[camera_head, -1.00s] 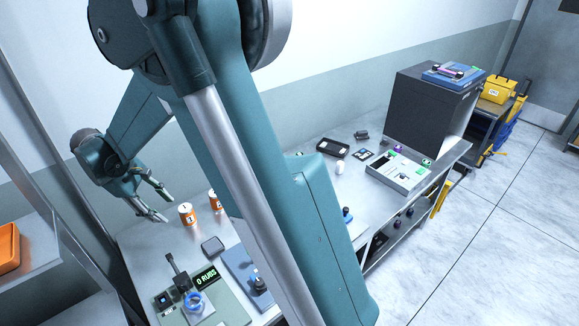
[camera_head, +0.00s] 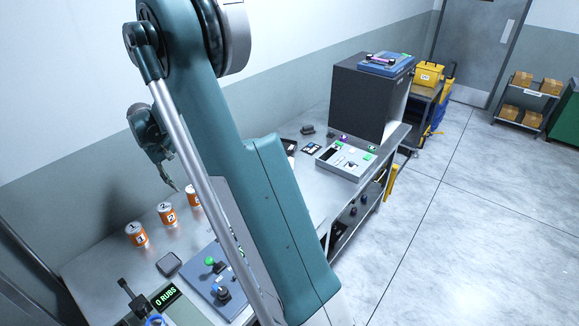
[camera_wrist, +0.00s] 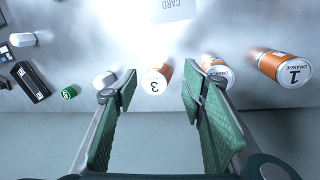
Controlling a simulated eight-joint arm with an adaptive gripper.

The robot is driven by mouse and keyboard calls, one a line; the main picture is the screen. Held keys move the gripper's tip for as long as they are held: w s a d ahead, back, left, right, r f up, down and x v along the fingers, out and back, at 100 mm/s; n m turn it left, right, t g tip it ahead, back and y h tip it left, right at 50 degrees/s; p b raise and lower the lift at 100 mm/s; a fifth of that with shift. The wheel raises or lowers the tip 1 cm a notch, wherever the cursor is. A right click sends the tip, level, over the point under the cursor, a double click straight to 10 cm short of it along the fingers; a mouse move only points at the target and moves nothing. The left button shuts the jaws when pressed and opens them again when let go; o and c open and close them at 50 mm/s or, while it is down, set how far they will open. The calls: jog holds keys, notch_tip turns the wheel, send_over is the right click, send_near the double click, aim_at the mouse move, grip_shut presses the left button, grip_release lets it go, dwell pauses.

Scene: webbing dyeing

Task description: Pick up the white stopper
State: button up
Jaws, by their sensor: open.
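Two small white pieces show in the wrist view. One rounded white piece (camera_wrist: 104,80) lies by the left fingertip, partly covered by it, and another white piece (camera_wrist: 22,39) lies at the far left. I cannot tell which is the stopper. Neither shows in the head view, where my arm hides that part of the bench. My gripper (camera_wrist: 157,92) is open and empty, its fingers on either side of orange can 3 (camera_wrist: 155,79) in the picture, with no contact visible. In the head view my gripper (camera_head: 176,187) is above the back of the bench, partly hidden.
Can 2 (camera_wrist: 217,71) and can 1 (camera_wrist: 283,68) stand right of can 3. A small green item (camera_wrist: 69,92) and a black cassette (camera_wrist: 31,82) lie left. The grey wall runs behind the bench. A black cabinet (camera_head: 371,95) stands at the bench's far end.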

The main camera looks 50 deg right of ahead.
jog(key=s+d+f+m+b, duration=0.1)
jog(key=s+d+m, duration=0.3)
jog(key=d, duration=1.2)
jog(key=s+d+f+m, duration=0.4)
jog(key=s+d+m, duration=0.1)
jog(key=d, duration=1.2)
jog(key=s+d+f+m+t+b, duration=0.1)
jog(key=s+d+f+m, duration=0.2)
jog(key=d, duration=1.3)
jog(key=shift+s+d+f+m+y+b, duration=0.1)
jog(key=shift+s+d+m+y+b, duration=0.1)
jog(key=shift+s+m, duration=0.35)
jog(key=shift+s+d+m+y+b, duration=0.1)
jog(key=shift+s+d+m, duration=0.1)
jog(key=shift+s+m, duration=0.35)
jog(key=shift+s+f, duration=0.1)
jog(key=shift+d+f, duration=0.15)
jog(key=shift+f, duration=1.05)
jog(key=shift+f, duration=0.1)
jog(key=shift+w+d+f, duration=0.15)
jog(key=shift+d+f, duration=0.05)
jog(key=shift+f, duration=1.05)
jog(key=shift+w+d+f, duration=0.1)
jog(key=shift+d+f, duration=0.1)
jog(key=shift+f, duration=1.05)
jog(key=c, duration=0.9)
